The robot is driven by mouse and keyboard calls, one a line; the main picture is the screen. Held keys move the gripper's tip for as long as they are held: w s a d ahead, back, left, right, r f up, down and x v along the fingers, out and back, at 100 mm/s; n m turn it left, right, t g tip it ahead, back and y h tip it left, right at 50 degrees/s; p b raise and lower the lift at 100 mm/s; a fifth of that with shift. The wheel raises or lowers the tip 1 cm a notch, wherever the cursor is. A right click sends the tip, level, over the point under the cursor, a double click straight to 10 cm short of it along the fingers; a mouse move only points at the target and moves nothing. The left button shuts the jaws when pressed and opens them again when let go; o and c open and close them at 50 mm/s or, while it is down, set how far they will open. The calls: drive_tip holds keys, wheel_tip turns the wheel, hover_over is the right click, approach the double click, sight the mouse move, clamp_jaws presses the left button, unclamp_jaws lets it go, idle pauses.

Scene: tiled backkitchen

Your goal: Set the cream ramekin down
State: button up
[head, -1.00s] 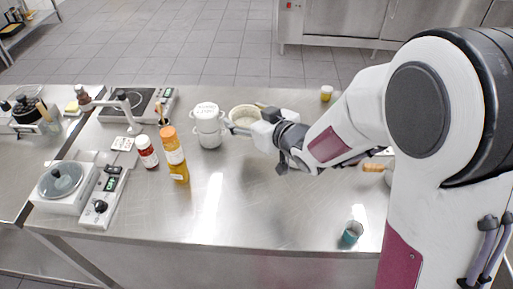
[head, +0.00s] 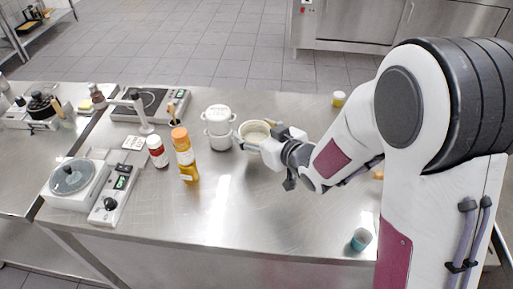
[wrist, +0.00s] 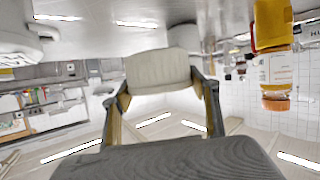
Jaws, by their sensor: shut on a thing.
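The cream ramekin (head: 255,127) is at my gripper (head: 262,141), near the middle of the steel table (head: 260,200). In the wrist view the ramekin (wrist: 160,67) shows as a pale, ribbed wall between the two fingers of my gripper (wrist: 165,95), which is shut on it. In the head view the ramekin's open top faces up and it looks about level. My gripper hides part of its near side and base. I cannot tell whether the base touches the table.
White stacked pots (head: 219,138) stand close left of the ramekin. An orange-capped bottle (head: 186,160) and a red jar (head: 157,152) stand farther left. A yellow jar (head: 338,100) is at the back, a teal cup (head: 361,239) at the front right. The front middle is clear.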

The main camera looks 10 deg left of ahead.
drive_tip(key=shift+f, duration=1.05)
drive_tip(key=shift+f, duration=2.1)
drive_tip(key=shift+f, duration=0.1)
drive_tip(key=o, duration=1.2)
drive_tip(key=shift+v, duration=3.85)
